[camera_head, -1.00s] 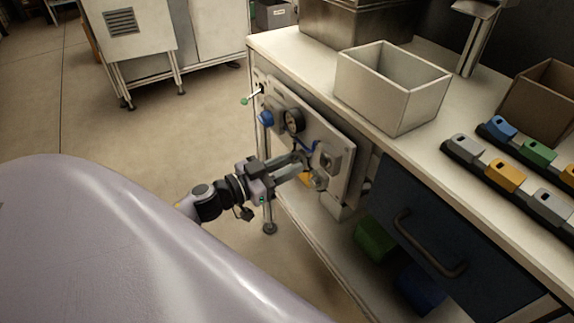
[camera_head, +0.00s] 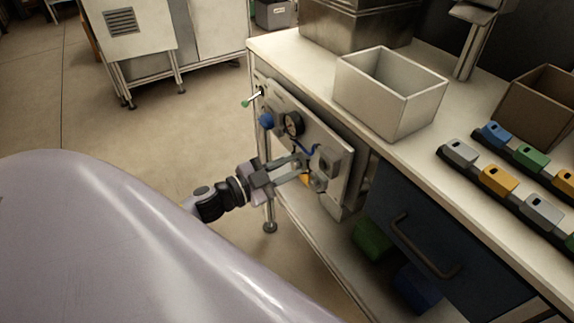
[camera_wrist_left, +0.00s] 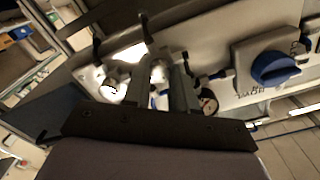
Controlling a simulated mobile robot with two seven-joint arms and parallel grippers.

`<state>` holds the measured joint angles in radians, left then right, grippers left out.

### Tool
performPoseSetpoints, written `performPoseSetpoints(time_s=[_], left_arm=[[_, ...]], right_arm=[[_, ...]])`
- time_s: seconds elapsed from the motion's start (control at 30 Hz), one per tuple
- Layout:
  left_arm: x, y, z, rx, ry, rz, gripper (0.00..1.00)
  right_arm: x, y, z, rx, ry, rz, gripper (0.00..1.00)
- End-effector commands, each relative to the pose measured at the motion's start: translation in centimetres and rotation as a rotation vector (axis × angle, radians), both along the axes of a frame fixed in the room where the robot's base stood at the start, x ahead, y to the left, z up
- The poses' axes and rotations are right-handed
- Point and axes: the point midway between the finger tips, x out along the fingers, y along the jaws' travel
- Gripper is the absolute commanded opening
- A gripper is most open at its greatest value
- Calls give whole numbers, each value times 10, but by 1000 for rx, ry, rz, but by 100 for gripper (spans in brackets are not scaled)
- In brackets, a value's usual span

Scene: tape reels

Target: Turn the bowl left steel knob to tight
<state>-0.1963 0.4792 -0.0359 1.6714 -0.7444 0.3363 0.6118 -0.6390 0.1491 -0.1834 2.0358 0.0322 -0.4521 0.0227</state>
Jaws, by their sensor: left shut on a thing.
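My left gripper (camera_head: 303,168) reaches the front panel (camera_head: 338,196) under the bench top from the left. Its fingers are closed around a small steel knob (camera_wrist_left: 160,72), which shows only in part between the fingertips in the left wrist view, where the gripper (camera_wrist_left: 161,76) also shows. In the head view the fingers hide most of the knob. A bright, rounded metal part (camera_wrist_left: 112,87), perhaps the bowl, is left of the fingers in the wrist view. My right gripper is not in view.
A blue knob (camera_wrist_left: 275,68) and a dial gauge (camera_head: 293,123) sit beside the gripper on the panel. A green-tipped lever (camera_head: 252,98) sticks out at its far end. A white bin (camera_head: 395,100) stands above. A blue drawer (camera_head: 440,220) is to the right. Open floor lies left.

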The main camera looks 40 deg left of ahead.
Motion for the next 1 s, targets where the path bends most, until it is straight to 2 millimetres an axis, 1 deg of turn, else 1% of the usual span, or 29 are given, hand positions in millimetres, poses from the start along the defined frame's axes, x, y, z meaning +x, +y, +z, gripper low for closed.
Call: performPoseSetpoints(time_s=[0.2, 0.4, 0.63, 1.0], left_arm=[[0, 0, 0, 147, -60, 0, 0], [0, 0, 0, 242, -100, 0, 0], [0, 0, 0, 295, -121, 0, 0], [0, 0, 0, 305, -125, 0, 0]], right_arm=[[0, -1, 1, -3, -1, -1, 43], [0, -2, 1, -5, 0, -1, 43], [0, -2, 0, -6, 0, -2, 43], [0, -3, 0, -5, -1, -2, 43]])
